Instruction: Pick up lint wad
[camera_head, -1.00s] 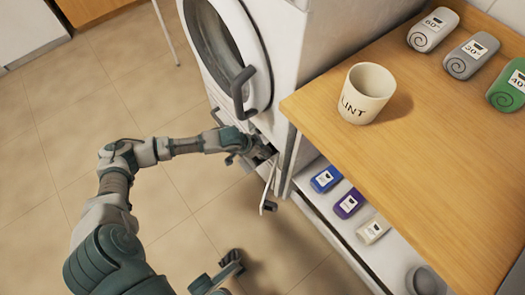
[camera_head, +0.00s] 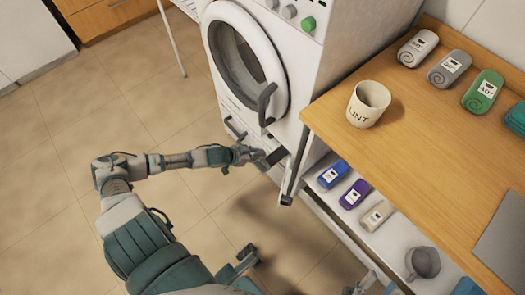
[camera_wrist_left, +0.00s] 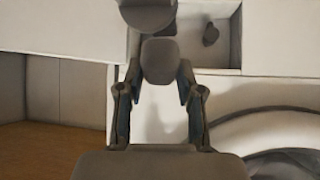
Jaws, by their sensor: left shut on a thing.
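My left gripper (camera_head: 262,156) is at the lower front of the white machine, beside a dark opening. In the left wrist view its fingers (camera_wrist_left: 160,82) are closed around a grey rounded thing (camera_wrist_left: 160,56). I cannot tell whether this is a handle or lint. A small dark grey lump (camera_wrist_left: 210,34), which may be the lint wad, lies in a pale open compartment to the upper right of the fingers. What seems to be my right gripper (camera_head: 365,283) is partly cut off at the bottom of the head view; its jaws are unclear.
A white cup marked LINT (camera_head: 368,104) stands on the wooden top (camera_head: 400,160). A narrow panel (camera_head: 295,165) juts out right of my left gripper. The round door (camera_head: 246,62) is above. Blue, purple and beige items sit on the lower shelf.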

